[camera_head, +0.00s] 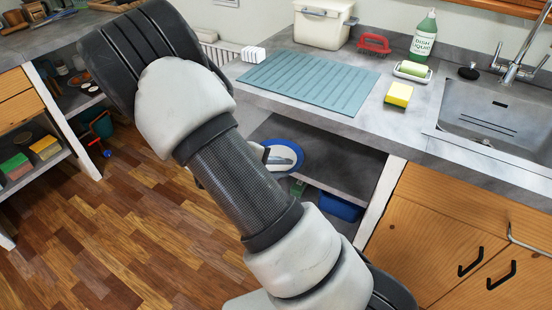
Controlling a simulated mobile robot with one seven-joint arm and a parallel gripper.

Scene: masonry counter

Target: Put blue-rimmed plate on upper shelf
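The blue-rimmed plate (293,150) shows just right of my arm, at the open shelf bay under the counter. It has a blue rim and a pale centre, and its left part is hidden behind my arm. The grey upper shelf (335,178) spans the bay behind and to the right of the plate. I cannot tell whether the plate touches the shelf.
Below the upper shelf is a blue bin (338,206). The counter above carries a teal drying mat (310,82), a yellow sponge (399,94) and a green soap bottle (424,38). A white post (380,200) bounds the bay at right. The shelf's right part looks bare.

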